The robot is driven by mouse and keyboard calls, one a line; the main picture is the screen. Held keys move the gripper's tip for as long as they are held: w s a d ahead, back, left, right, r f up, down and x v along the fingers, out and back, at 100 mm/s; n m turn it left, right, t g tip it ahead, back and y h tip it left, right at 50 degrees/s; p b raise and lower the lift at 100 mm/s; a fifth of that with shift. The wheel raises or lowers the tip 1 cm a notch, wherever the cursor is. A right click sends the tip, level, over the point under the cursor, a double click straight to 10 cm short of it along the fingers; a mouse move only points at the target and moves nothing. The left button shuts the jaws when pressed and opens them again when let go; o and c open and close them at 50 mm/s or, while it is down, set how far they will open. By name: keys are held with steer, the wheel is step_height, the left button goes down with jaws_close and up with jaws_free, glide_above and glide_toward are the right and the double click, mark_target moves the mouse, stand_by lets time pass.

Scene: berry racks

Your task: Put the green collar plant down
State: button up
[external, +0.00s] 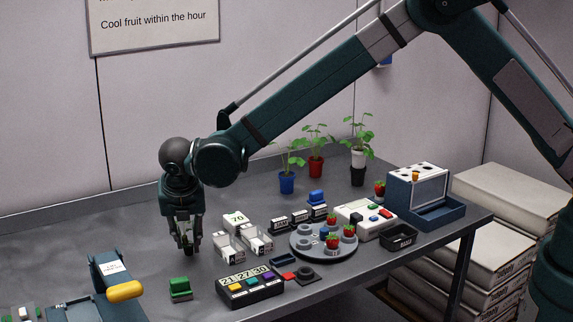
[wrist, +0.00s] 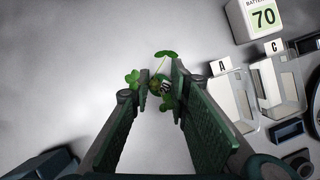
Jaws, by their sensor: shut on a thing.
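My gripper (external: 186,246) hangs pointing down over the left part of the grey table, left of the white bins. In the wrist view its two fingers (wrist: 160,88) are shut on a small plant, which I take as the green collar plant (wrist: 165,56). Its green leaves show between and beyond the fingertips. Its pot and collar are mostly hidden by the fingers, so I cannot make out the collar colour. In the external view the held plant cannot be made out, and its gap to the table is unclear.
Potted plants in blue (external: 287,182), red (external: 316,167) and white-and-black (external: 358,168) pots stand at the back. Right of my gripper are white bins (external: 256,240) and a round grey tray (external: 300,250). A green block (external: 180,289) and a keyed box (external: 249,287) lie in front.

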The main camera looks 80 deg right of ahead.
steer(key=shift+r, duration=0.15)
step_height(320, 180, up, 10)
steer(key=shift+f, duration=0.15)
stand_by(0.4)
stand_by(0.7)
steer(key=s+d+m+g, duration=0.1)
steer(key=s+d+m, duration=0.3)
steer(key=s+d, duration=1.3)
steer(key=s+d+m+g, duration=0.2)
steer(key=s+d+m, duration=0.3)
steer(key=s+d, duration=1.2)
steer(key=d, duration=0.8)
steer(key=shift+s+p, duration=0.35)
steer(key=shift+p, duration=0.05)
